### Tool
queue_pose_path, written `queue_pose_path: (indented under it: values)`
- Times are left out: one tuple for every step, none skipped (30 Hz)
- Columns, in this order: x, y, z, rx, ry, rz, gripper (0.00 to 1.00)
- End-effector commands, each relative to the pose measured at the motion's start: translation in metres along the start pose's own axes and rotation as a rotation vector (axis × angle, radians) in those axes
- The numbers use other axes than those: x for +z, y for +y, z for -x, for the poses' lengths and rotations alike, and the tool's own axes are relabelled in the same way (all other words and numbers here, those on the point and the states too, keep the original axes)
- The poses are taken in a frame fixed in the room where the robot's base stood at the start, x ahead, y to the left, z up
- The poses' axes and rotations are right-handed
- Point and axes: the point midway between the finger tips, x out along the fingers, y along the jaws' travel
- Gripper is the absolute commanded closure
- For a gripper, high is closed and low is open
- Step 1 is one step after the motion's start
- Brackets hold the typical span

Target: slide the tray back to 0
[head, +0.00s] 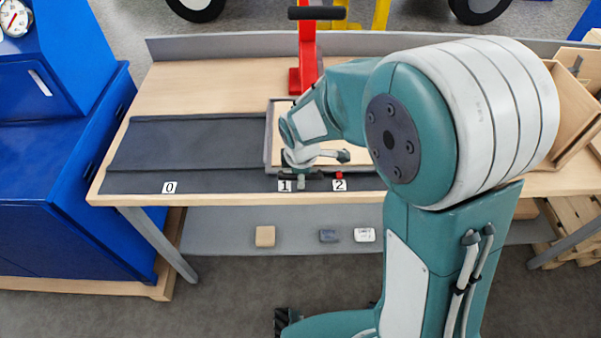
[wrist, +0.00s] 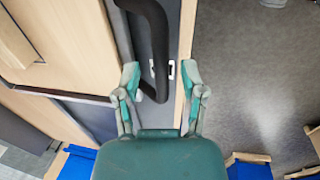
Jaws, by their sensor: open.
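The tray (head: 268,135) has a pale wooden floor and grey edges. It sits on the dark track (head: 190,145), over the stretch by labels 1 (head: 285,186) and 2 (head: 340,185). My arm hides its right part. A small red piece (head: 339,175) shows at its front, just above label 2. Label 0 (head: 169,188) is at the track's left end. My gripper (head: 318,168) is at the tray's front side, with its fingers apart. In the wrist view, a curved black handle (wrist: 155,40) reaches between the open fingers (wrist: 161,88); contact cannot be told.
The track left of the tray is bare. A red stand with a black handle (head: 307,50) rises behind the tray. Wooden bins (head: 575,120) stand at the right. A blue cabinet (head: 60,220) is left of the table. Small blocks (head: 265,236) lie on the lower shelf.

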Motion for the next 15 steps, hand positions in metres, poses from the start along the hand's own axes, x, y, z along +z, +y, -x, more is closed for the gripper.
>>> queue_pose_path:
  values:
    - [0.0000, 0.0000, -0.0003, 0.000, 0.000, 0.000, 0.47]
    - [0.0000, 0.0000, -0.0002, 0.000, 0.000, 0.000, 0.47]
    - [-0.0001, 0.0000, -0.0001, 0.000, 0.000, 0.000, 0.47]
    - [-0.0001, 0.0000, -0.0001, 0.000, 0.000, 0.000, 0.47]
    - [-0.0001, 0.0000, 0.0000, 0.000, 0.000, 0.000, 0.47]
    - [-0.0003, 0.0001, -0.0001, 0.000, 0.000, 0.000, 0.55]
    - [-0.0004, 0.0001, -0.0001, 0.000, 0.000, 0.000, 0.69]
    - [-0.0004, 0.0001, -0.0001, 0.000, 0.000, 0.000, 0.82]
    - [-0.0004, 0.0001, -0.0001, 0.000, 0.000, 0.000, 1.00]
    - [-0.0004, 0.0001, -0.0001, 0.000, 0.000, 0.000, 1.00]
    - [-0.0004, 0.0001, -0.0001, 0.000, 0.000, 0.000, 1.00]
    - [-0.0004, 0.0002, -0.0001, 0.001, 0.000, 0.000, 1.00]
    - [-0.0004, 0.0002, -0.0001, 0.001, 0.000, 0.000, 1.00]
    - [-0.0004, 0.0002, -0.0001, 0.001, 0.000, 0.000, 1.00]
    - [-0.0005, 0.0003, 0.0000, 0.001, 0.000, 0.000, 1.00]
